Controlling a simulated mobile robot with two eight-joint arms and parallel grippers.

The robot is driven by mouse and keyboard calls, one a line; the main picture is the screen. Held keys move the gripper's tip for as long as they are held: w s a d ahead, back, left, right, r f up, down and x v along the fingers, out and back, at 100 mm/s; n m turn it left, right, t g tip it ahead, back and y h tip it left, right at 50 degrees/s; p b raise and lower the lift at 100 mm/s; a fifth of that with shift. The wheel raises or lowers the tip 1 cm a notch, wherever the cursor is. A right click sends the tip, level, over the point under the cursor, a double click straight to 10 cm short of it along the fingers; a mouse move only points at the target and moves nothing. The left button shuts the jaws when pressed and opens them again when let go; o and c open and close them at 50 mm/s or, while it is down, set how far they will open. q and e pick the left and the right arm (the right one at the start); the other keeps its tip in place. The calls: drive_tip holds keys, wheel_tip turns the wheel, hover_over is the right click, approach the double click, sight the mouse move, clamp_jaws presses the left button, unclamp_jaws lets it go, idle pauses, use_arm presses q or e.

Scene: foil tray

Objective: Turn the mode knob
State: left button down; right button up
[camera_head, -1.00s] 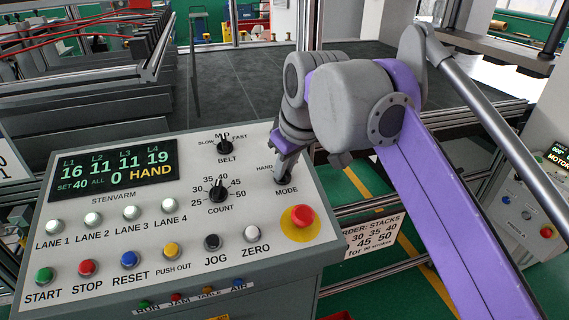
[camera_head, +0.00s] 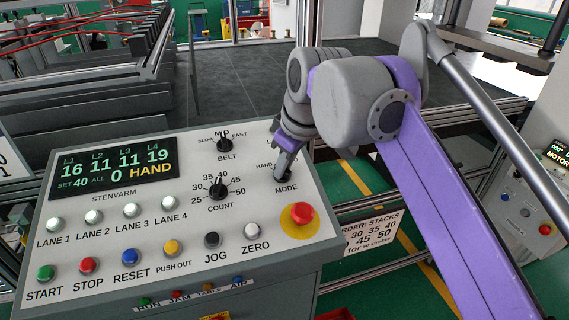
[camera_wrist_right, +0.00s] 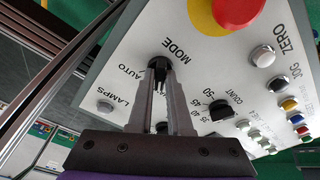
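The mode knob (camera_wrist_right: 158,66) is a small black knob at the right of the white control panel (camera_head: 120,205), above the label MODE. My right gripper (camera_head: 281,174) reaches down to it from above and hides most of it in the head view. In the right wrist view the two grey fingers (camera_wrist_right: 160,80) stand on either side of the knob, and their tips appear closed against it. The label AUTO shows beside the knob. The display (camera_head: 115,173) reads HAND in yellow. My left gripper is in neither view.
The count knob (camera_head: 218,189) and belt knob (camera_head: 224,144) are left of the mode knob. The red mushroom button (camera_head: 301,215) sits just below it. Several push buttons and white lamps fill the panel's left. Metal rails run behind.

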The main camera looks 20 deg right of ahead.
drive_tip(key=o, duration=0.4)
drive_tip(key=shift+c, duration=0.2)
drive_tip(key=v, duration=1)
drive_tip(key=shift+s+r, duration=0.25)
drive_tip(key=shift+r, duration=0.05)
